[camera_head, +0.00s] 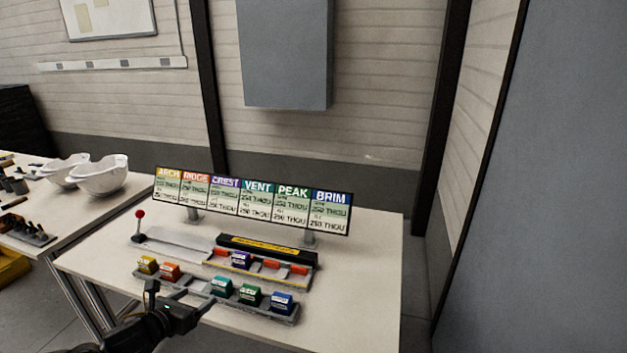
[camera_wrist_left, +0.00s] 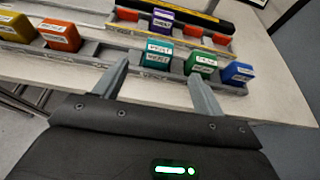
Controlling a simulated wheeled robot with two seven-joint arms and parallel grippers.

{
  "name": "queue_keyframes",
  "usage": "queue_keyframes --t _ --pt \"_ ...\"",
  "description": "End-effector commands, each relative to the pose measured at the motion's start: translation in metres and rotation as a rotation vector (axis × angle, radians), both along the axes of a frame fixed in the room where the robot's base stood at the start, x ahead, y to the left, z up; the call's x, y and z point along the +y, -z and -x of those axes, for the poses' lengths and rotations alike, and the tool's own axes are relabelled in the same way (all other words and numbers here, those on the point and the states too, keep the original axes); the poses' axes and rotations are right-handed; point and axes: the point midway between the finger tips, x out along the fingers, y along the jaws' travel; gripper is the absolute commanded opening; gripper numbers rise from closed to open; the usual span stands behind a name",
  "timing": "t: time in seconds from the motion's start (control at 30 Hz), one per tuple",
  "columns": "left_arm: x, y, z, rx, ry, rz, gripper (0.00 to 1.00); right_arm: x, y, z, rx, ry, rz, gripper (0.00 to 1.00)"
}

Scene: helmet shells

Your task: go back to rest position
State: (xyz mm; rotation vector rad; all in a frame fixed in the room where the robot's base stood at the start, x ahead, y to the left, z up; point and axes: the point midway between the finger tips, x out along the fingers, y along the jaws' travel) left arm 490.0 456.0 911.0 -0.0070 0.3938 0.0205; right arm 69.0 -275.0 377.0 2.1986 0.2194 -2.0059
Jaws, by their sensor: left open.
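My left gripper (camera_head: 182,296) comes in from the lower left in the head view, in front of the front tray (camera_head: 196,287) on the table. Its two fingers are apart with nothing between them; the left wrist view shows the open gripper (camera_wrist_left: 160,82) near the teal block (camera_wrist_left: 157,50) and green block (camera_wrist_left: 202,62), apart from or just short of them; the exact gap is hard to judge. My right gripper is not in view.
The tray also holds yellow (camera_head: 148,264), orange (camera_head: 170,271) and blue (camera_head: 282,303) blocks. A purple block (camera_head: 241,260) sits in the rear fixture. A red-knobbed lever (camera_head: 140,214) and a label board (camera_head: 252,201) stand behind. White helmet shells (camera_head: 101,176) rest on the left table. The table's right side is clear.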

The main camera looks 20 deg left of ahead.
Motion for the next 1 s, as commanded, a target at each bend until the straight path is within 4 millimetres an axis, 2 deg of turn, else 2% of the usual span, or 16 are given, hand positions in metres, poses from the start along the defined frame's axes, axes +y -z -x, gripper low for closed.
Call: queue_keyframes --t 0.07,0.17,0.27,0.37,0.5,0.6,0.7,1.0 --pt "-0.002 0.002 0.001 0.005 -0.008 0.016 0.7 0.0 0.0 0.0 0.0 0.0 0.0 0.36" --pt "-0.013 0.015 0.01 0.031 -0.068 0.131 0.7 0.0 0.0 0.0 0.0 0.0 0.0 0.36" --pt "-0.035 0.039 0.029 0.093 -0.217 0.385 0.7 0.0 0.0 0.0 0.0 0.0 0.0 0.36" --pt "-0.068 0.068 0.06 0.175 -0.459 0.737 0.7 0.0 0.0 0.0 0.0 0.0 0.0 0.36" --pt "-0.115 0.098 0.112 0.264 -0.886 1.223 0.7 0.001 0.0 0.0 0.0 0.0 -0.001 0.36" --pt "-0.141 0.109 0.144 0.286 -1.174 1.478 0.7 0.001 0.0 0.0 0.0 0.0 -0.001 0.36" --pt "-0.159 0.114 0.169 0.282 -1.413 1.651 0.7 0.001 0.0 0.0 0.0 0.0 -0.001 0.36" --pt "-0.199 0.117 0.227 0.181 -2.002 1.957 0.7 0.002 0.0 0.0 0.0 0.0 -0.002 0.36"
